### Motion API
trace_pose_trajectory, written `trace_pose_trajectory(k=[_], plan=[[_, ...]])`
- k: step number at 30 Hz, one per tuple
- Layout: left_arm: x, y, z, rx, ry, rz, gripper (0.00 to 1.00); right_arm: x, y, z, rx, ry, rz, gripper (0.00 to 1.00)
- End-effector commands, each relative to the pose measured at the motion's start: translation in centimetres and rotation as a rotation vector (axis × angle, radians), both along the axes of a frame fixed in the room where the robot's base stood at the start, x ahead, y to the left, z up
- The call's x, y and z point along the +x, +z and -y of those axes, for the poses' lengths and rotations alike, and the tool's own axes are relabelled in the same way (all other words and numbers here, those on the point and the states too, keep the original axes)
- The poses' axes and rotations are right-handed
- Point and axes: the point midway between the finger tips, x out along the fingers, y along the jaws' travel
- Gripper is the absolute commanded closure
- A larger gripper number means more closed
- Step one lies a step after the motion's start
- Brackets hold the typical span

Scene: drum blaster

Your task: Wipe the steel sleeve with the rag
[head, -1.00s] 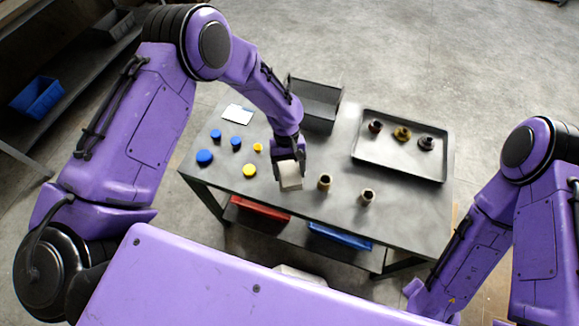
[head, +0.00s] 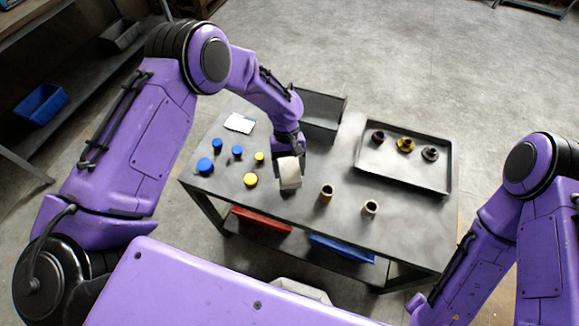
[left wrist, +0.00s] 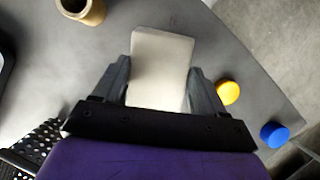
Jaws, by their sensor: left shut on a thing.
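My left gripper (head: 288,157) is shut on a pale beige rag (head: 289,175), a block-like piece held above the table, with a dark shadow below it. In the left wrist view the rag (left wrist: 160,68) sits between both fingers. Two short hollow sleeves stand upright on the table, to the right of the rag and apart from it. The nearer is a brown-gold sleeve (head: 326,192); the other is a paler sleeve (head: 371,208). I cannot tell for sure which is steel. One tan sleeve (left wrist: 80,8) shows in the left wrist view. My right gripper is out of view.
A grey tray (head: 440,187) with three fittings stands at the table's right back. A dark open bin (head: 322,108) is at the back edge. Several blue caps (head: 205,166) and yellow caps (head: 251,180) and a white card (head: 239,123) lie left of my gripper.

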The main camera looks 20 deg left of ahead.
Motion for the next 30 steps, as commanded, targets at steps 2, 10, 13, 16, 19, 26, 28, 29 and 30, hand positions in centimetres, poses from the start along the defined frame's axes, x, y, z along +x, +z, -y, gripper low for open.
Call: trace_pose_trajectory(k=[2,10,13,16,19,26,28,29,30], plan=[[-0.8,0.2,0.4,0.0,-0.003,-0.007,0.53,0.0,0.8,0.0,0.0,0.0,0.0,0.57],[-2.9,0.2,1.4,-0.001,-0.003,-0.008,0.53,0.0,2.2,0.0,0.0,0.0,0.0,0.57],[-3.5,0.1,1.7,-0.001,-0.002,-0.006,0.53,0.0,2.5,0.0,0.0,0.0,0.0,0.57],[-3.8,0.0,1.9,0.0,-0.002,-0.006,0.53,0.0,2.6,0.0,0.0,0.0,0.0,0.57],[-3.8,-0.1,1.9,-0.001,-0.002,-0.005,0.53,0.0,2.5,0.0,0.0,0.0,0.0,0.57],[-3.4,-0.2,1.7,-0.001,-0.002,-0.004,0.53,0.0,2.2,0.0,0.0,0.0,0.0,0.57],[-2.9,-0.3,1.4,0.0,0.0,-0.002,0.53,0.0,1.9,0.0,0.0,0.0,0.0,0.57],[-2.6,-0.3,1.3,-0.001,0.0,-0.003,0.53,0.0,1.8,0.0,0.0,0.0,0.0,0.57],[-2.3,-0.3,1.2,-0.001,-0.001,-0.003,0.53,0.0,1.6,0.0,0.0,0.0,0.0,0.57]])
